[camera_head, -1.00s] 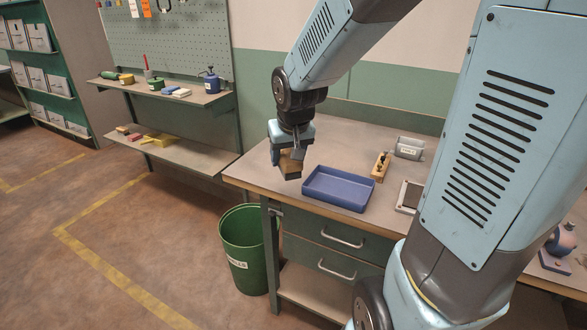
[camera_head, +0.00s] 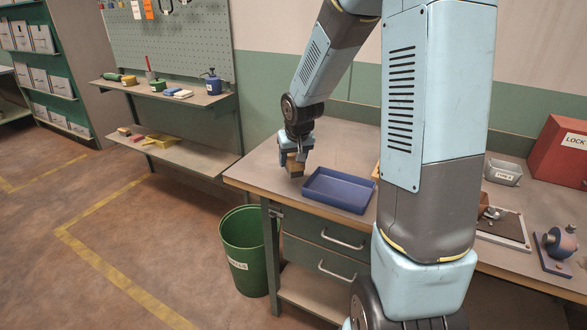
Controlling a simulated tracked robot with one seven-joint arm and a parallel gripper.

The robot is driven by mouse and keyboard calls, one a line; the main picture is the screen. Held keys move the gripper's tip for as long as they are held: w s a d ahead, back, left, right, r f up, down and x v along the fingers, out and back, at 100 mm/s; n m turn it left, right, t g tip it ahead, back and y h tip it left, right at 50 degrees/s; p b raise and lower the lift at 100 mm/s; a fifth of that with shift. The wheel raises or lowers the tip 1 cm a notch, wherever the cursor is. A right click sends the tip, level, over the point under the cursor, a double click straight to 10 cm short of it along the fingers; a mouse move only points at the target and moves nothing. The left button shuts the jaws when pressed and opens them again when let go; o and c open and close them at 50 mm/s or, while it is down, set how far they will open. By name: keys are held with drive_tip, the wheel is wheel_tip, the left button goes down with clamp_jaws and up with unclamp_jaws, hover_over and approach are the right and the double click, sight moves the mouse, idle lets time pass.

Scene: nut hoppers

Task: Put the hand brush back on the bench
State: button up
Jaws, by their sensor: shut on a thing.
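My gripper (camera_head: 297,158) is over the left end of the bench (camera_head: 252,172), just left of the blue tray. It is shut on a small tan, wood-coloured block, which I take to be the hand brush (camera_head: 296,170). Its lower edge is close to the bench top; I cannot tell whether it touches. The gripper hides the upper part of it.
The blue tray (camera_head: 340,190) is right of the gripper. A green bin (camera_head: 245,250) stands on the floor by the bench's left end. My arm hides the bench's middle.

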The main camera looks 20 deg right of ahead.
drive_tip(key=shift+w+d+f, duration=0.2)
drive_tip(key=shift+w+f, duration=0.35)
drive_tip(key=shift+f, duration=1.75)
drive_tip(key=shift+f, duration=0.1)
drive_tip(key=o, duration=0.9)
drive_tip(key=shift+o, duration=0.2)
